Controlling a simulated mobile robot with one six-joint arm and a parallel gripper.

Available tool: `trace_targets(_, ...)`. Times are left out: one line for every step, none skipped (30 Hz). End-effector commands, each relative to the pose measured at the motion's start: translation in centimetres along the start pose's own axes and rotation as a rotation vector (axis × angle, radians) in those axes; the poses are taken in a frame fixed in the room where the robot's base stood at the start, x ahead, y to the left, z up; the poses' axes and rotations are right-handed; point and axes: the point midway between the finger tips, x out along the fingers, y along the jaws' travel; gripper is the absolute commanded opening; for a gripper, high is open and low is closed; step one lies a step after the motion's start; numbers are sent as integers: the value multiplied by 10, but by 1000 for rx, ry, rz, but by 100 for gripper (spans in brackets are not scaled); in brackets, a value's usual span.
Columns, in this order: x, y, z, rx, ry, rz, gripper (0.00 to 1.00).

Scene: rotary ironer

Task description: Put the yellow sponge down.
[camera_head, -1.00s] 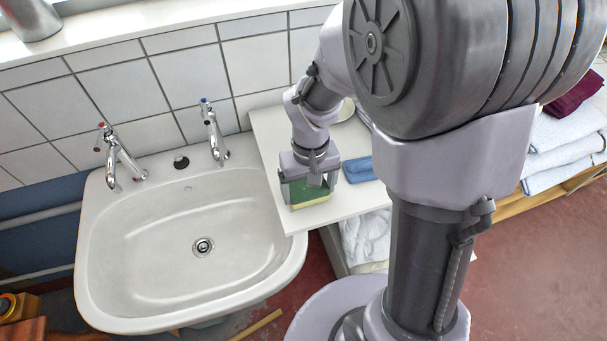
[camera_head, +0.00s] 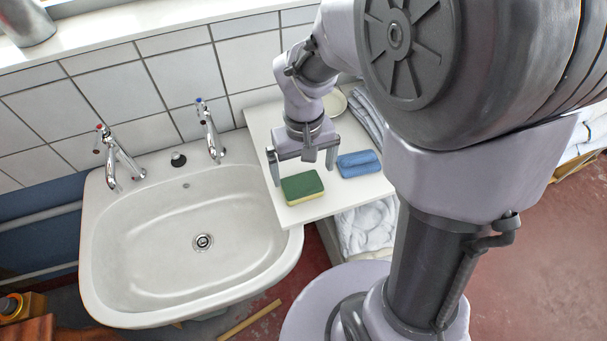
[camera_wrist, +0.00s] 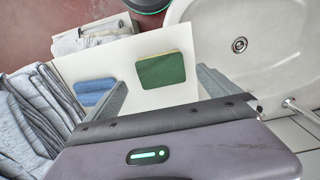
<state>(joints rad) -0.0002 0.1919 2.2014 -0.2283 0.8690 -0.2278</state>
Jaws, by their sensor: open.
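The yellow sponge (camera_head: 302,187), with a green top layer, lies flat on the white shelf (camera_head: 325,208) beside the sink. In the wrist view the sponge (camera_wrist: 162,70) lies beyond the fingertips, apart from them, with its green face up and a thin yellow edge showing. My gripper (camera_head: 304,176) is open and empty, just behind and above the sponge. In the wrist view my gripper's (camera_wrist: 162,88) two fingers are spread wide.
The white sink (camera_head: 150,265) with two taps adjoins the shelf on the left. Grey folded cloths (camera_wrist: 38,105) are stacked nearby. White towels (camera_head: 367,228) sit below the shelf.

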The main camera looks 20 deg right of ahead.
Motion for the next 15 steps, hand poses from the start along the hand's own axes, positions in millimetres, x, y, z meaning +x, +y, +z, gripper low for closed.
trace_targets(-19,0,0,0,2,0,100)
trace_targets(-26,0,0,0,3,0,100)
trace_targets(-33,0,0,1,1,0,100)
trace_targets(-38,0,0,0,2,0,100)
trace_targets(-42,0,0,0,1,0,100)
trace_targets(-47,0,0,0,1,0,100)
trace_targets(-50,0,0,0,2,0,100)
trace_targets(-53,0,1,3,6,-1,100)
trace_targets(-61,-1,4,16,23,-7,100)
trace_targets(-70,-3,8,33,44,-14,100)
trace_targets(-81,-5,13,55,76,-25,100)
trace_targets(-98,-9,24,93,125,-45,100)
trace_targets(-111,-12,33,125,166,-64,100)
trace_targets(-123,-15,43,158,207,-84,100)
trace_targets(-136,-20,58,200,260,-113,100)
